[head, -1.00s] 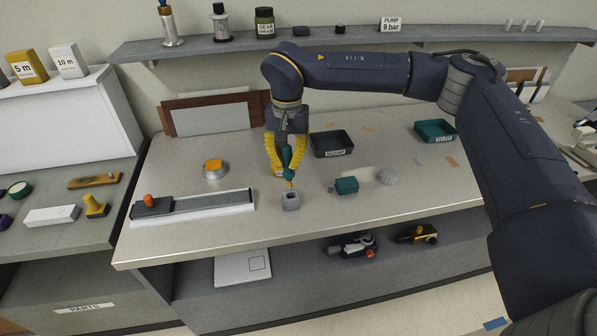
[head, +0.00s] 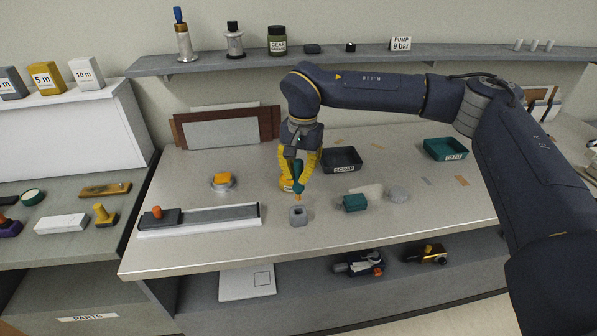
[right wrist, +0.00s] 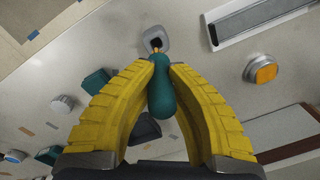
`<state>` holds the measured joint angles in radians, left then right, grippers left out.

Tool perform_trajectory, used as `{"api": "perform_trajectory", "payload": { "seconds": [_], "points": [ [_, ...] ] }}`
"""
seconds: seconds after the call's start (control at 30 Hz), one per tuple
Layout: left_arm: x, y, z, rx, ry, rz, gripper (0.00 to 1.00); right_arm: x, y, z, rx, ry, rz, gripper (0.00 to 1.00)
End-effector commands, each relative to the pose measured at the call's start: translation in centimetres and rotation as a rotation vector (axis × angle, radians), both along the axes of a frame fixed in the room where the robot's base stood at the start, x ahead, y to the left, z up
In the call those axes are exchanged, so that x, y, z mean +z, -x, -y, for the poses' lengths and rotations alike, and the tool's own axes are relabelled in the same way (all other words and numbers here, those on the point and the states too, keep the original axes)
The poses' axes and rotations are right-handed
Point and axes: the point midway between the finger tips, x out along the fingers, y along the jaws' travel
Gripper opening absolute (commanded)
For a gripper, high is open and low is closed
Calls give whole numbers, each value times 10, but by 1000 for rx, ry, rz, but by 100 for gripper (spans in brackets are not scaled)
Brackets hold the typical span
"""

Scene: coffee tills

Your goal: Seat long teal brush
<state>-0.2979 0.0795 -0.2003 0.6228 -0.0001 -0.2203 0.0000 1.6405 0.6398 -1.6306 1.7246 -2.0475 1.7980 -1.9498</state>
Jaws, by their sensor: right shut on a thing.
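My right gripper (head: 299,187) is shut on the long teal brush (head: 298,172), whose orange-tan tip points down. In the head view the brush hangs upright, just above and behind a small grey block with a dark square opening (head: 298,214). In the right wrist view the teal brush (right wrist: 162,90) lies between the yellow fingers (right wrist: 162,72), and its tip appears near the opening of the grey block (right wrist: 154,40). I cannot tell whether the tip touches the block. My left gripper is not in view.
A long grey slide (head: 200,217) with an orange knob lies left of the block. A teal block (head: 354,203) and a grey ridged knob (head: 398,194) stand to its right. The SCRAP tray (head: 342,161) is behind, and a teal tray (head: 445,149) is further right.

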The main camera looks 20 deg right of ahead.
Motion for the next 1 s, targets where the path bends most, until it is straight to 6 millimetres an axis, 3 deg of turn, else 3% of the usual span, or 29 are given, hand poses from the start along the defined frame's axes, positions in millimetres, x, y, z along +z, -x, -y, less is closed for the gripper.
{"api": "perform_trajectory", "payload": {
  "seconds": [0.5, 1.0],
  "points": [
    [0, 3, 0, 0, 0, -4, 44, -37, 0, 0, 1, 0, -1, 0],
    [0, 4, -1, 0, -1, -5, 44, -38, 0, 0, 1, -1, 1, 0]
  ]
}}
